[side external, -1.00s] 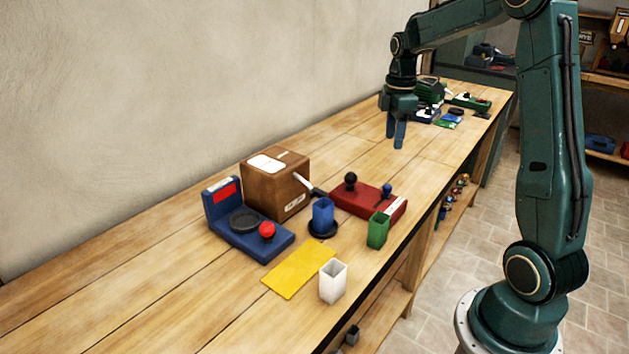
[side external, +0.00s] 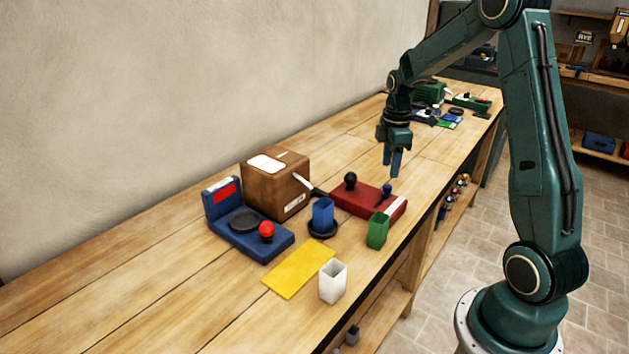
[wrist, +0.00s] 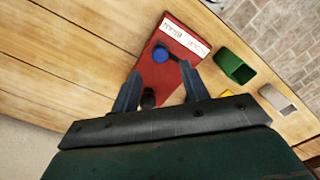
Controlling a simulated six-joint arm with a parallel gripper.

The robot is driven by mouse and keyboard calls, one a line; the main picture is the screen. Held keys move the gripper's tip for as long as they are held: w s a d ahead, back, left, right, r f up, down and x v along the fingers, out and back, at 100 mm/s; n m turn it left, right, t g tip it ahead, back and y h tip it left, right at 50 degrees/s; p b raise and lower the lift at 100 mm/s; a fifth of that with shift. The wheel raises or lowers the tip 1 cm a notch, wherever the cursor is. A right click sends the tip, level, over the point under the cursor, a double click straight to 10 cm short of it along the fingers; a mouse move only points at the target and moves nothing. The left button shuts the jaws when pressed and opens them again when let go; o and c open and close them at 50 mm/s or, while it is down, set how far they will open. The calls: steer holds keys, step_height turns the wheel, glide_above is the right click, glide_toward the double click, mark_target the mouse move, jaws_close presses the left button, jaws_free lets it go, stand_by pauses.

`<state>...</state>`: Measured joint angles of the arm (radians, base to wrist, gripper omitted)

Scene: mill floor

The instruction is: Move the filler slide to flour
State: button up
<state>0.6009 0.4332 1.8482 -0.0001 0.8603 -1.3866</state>
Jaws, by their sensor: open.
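The filler is a red base (side external: 362,198) with a black ball knob (side external: 350,180), a smaller blue knob (side external: 387,189) and a white label strip (side external: 396,205) at one end. Which knob is the slide is not certain. In the wrist view the label (wrist: 185,37) carries print too blurred and turned to read surely. The blue knob (wrist: 160,55) stands close to the label, and the black knob (wrist: 148,98) is partly hidden. My gripper (side external: 391,173) is open and empty above the red base, near the blue knob. In the wrist view its fingers (wrist: 157,74) spread either side of the base.
A green cup (side external: 378,231) stands close beside the base. A blue cup (side external: 322,217) on a dark round stand, a brown box (side external: 275,185), a blue device (side external: 250,228) with a red knob, a yellow sheet (side external: 298,268) and a white cup (side external: 333,283) are nearby.

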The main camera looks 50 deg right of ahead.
mark_target(388, 185)
steer(key=shift+f, duration=3)
jaws_close()
